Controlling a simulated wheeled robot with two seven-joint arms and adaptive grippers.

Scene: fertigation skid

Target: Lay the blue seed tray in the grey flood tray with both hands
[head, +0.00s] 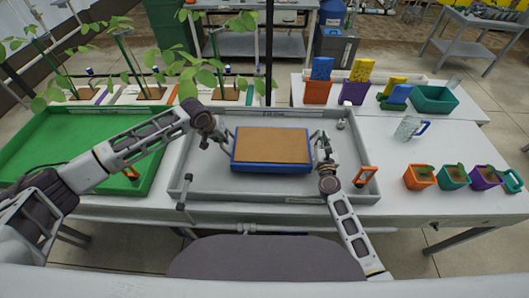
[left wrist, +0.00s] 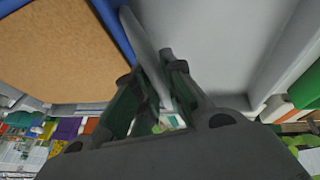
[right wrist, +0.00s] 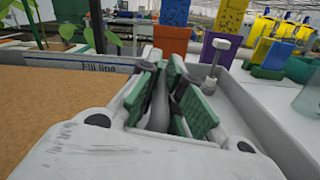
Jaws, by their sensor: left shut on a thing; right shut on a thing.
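The blue seed tray (head: 270,168), filled level with brown material, is inside the walls of the grey flood tray (head: 180,165), towards its middle. I cannot tell whether its underside touches the floor. My left gripper (head: 228,144) is shut on a grey handle at the seed tray's left side; the handle (left wrist: 147,50) runs between the fingers in the left wrist view, beside the blue rim (left wrist: 113,25). My right gripper (head: 320,146) is shut on the handle at the right side; its fingers (right wrist: 163,95) hide most of that handle in the right wrist view.
A green tray (head: 30,150) with an orange handle lies left. A metal fitting (head: 342,124) and an orange-handled part (head: 365,176) are at the flood tray's right side. Small pots (head: 419,177), a clear jug (head: 409,128) and coloured bins stand right. Seedlings (head: 125,60) stand behind.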

